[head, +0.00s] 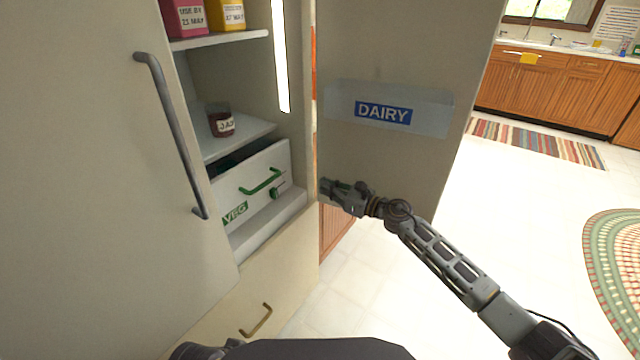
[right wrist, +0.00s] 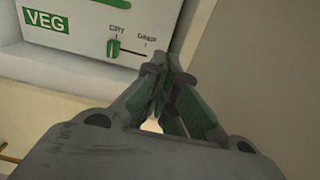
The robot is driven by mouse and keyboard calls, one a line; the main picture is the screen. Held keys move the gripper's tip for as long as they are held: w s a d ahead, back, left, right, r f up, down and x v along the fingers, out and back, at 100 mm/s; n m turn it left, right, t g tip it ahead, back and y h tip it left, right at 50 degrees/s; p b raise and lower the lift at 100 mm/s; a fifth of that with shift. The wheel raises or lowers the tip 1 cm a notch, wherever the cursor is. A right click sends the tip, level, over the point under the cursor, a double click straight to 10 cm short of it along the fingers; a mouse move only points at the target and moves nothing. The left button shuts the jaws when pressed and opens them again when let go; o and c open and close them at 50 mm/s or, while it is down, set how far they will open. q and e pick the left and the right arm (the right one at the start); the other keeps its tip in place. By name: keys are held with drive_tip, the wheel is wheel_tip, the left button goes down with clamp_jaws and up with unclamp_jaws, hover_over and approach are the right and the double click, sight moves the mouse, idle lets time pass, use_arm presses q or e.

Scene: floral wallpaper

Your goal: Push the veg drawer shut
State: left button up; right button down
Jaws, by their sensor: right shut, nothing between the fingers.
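The veg drawer (head: 240,185) is a white box front with a green handle, a green slider and a VEG label, low in the open fridge. It sticks out past the shelf above, and its dark inside shows over the front's top edge. My right gripper (head: 323,190) is shut and empty, to the right of the drawer front and apart from it in the head view. In the right wrist view the closed fingertips (right wrist: 160,62) appear near the slider end of the drawer front (right wrist: 85,35); whether they touch is unclear. My left gripper is not in view.
A jam jar (head: 221,122) sits on the shelf above the drawer. A closed lower drawer (head: 255,285) is below. The left fridge door (head: 100,200) is closed.

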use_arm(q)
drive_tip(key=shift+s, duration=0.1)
use_arm(e)
drive_tip(key=shift+s+d, duration=0.3)
drive_tip(key=shift+d, duration=0.05)
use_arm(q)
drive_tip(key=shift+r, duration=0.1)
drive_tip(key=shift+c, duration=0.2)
